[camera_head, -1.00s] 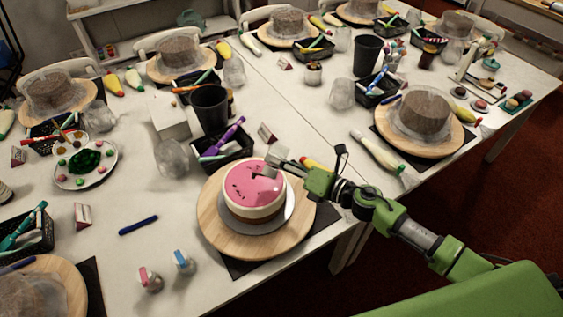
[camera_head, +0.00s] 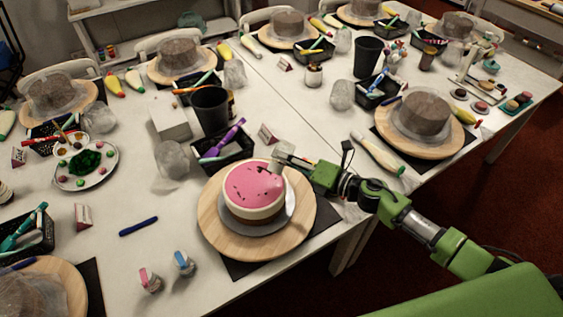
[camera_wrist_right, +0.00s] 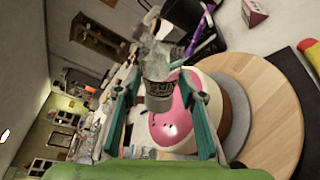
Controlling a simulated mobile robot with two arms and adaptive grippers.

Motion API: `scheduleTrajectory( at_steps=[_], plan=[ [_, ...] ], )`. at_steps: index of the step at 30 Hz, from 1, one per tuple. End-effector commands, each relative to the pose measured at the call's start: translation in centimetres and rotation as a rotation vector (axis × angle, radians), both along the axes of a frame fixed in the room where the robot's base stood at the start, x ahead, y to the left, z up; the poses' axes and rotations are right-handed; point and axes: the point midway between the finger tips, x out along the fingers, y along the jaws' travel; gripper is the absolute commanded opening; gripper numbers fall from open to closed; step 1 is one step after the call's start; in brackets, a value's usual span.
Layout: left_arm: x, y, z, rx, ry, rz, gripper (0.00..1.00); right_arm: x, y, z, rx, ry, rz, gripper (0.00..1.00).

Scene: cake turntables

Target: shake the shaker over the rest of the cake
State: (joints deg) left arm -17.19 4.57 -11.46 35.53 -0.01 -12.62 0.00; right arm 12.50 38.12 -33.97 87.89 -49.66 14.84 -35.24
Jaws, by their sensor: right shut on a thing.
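The cake (camera_head: 254,190) has a pink top with dark specks scattered over it and pale and brown sides. It stands on a grey board on a round wooden turntable (camera_head: 219,238). My right gripper (camera_head: 287,159) is at the cake's back right edge in the head view. It is shut on a small shaker, which shows in the right wrist view as a clear and whitish container (camera_wrist_right: 160,92) with dark lettering between the fingers. In that view the pink cake top lies behind the shaker. My left gripper is not in view.
A black basket with pens (camera_head: 224,150) and a black cup (camera_head: 210,108) stand behind the cake. A blue pen (camera_head: 138,226) lies on bare table. Other turntables with covered cakes surround.

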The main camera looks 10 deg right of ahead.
Motion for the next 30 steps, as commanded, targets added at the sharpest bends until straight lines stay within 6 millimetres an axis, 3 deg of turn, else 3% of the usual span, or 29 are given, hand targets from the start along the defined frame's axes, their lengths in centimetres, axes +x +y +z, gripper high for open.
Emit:
scheduleTrajectory(
  at_steps=[27, 30],
  plan=[
    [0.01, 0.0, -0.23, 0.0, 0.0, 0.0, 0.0, 1.14, -0.29, 0.88, -0.039, -0.045, 0.002, 0.06],
    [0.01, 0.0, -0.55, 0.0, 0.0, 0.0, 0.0, 0.65, 0.18, 0.2, -0.037, -0.041, 0.003, 0.06]
  ],
)
